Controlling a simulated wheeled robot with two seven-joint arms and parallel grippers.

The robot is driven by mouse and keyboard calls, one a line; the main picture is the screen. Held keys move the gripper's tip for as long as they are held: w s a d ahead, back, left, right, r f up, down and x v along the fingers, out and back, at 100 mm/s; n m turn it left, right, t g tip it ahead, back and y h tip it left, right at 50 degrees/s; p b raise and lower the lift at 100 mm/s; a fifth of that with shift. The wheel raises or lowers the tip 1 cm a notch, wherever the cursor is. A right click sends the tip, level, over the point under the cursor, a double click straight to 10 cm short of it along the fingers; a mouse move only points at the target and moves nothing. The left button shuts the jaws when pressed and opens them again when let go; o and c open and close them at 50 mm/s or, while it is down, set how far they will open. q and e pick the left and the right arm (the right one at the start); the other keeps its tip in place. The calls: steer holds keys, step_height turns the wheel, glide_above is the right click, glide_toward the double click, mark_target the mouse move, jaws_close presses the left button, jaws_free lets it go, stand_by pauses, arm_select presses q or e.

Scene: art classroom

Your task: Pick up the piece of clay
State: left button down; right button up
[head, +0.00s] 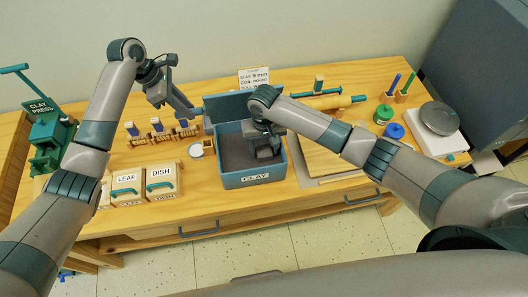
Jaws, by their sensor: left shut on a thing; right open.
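The blue-grey bin labelled CLAY (246,180) stands open at the middle of the table. Its dark teal lid (226,106) stands raised at the back. My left gripper (194,112) is shut at the lid's left edge, and appears to hold it there. My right gripper (264,152) is open and reaches down into the bin from above, near its right side. The visible bin floor is dark grey. I cannot make out a piece of clay; my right gripper and forearm hide part of the inside.
Boxes marked LEAF (126,187) and DISH (162,178) stand left of the bin. A wooden board (318,158) lies to its right, under my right arm. A clay press (48,135) is at far left. A round grey wheel (439,117) is at far right.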

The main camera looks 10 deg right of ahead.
mark_target(265, 153)
steer(key=c, duration=0.9)
steer(key=shift+r, duration=0.2)
step_height(265, 153, up, 18)
steer(key=shift+f, duration=0.15)
steer(key=shift+s+d, duration=0.1)
stand_by(0.6)
steer(key=shift+s+d+r, duration=0.5)
steer(key=shift+s+d, duration=1.45)
steer(key=shift+s, duration=0.7)
steer(key=shift+s+d+r, duration=0.5)
steer(key=shift+s+d, duration=1.5)
steer(key=shift+s, duration=0.6)
steer(key=shift+s+d+r, duration=0.5)
steer(key=shift+s+d, duration=1.45)
steer(key=shift+s, duration=0.7)
